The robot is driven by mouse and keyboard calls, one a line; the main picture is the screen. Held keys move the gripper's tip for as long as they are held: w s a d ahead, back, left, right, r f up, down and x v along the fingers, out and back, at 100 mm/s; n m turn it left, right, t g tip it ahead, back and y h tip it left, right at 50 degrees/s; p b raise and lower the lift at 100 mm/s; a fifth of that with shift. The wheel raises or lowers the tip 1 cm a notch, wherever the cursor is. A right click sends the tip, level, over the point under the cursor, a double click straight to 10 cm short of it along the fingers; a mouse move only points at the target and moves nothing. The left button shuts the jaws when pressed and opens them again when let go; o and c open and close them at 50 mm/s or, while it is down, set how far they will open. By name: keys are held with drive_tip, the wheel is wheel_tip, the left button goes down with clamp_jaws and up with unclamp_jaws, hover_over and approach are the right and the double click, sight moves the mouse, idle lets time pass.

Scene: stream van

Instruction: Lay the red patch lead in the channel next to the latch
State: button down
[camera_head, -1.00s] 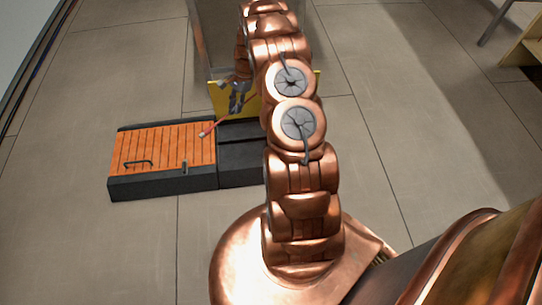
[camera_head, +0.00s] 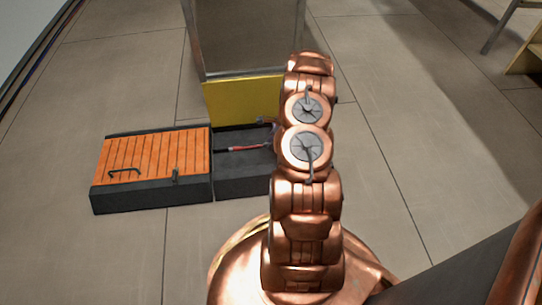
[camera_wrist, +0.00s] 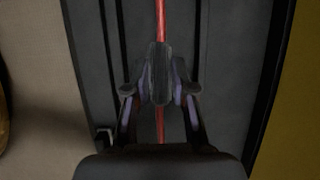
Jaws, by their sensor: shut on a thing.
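The red patch lead (camera_head: 250,148) shows as a short, nearly level strip over the dark section of the low case in the head view. In the wrist view the lead (camera_wrist: 161,20) runs straight from the top edge down through my gripper (camera_wrist: 160,88), which is shut on it. In the head view my gripper is mostly hidden behind my arm. Dark lengthwise grooves, including a channel (camera_wrist: 116,45), lie below in the wrist view. I cannot tell whether the lead touches the channel floor. A small upright piece, perhaps the latch (camera_head: 176,174), stands at the orange panel's front edge.
The slatted orange panel (camera_head: 150,157) with a dark handle (camera_head: 125,170) fills the left of the case. A yellow panel (camera_head: 240,101) and a grey cabinet (camera_head: 245,38) stand directly behind the dark section. Open tiled floor (camera_head: 110,255) lies in front and left.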

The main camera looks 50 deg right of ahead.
sight(268, 157)
wheel_tip(268, 157, down, 7)
drive_tip(key=b, duration=0.2)
drive_tip(key=shift+f+b, duration=0.1)
drive_tip(key=shift+b, duration=0.25)
drive_tip(key=c, duration=1)
unclamp_jaws()
drive_tip(key=shift+f, duration=0.1)
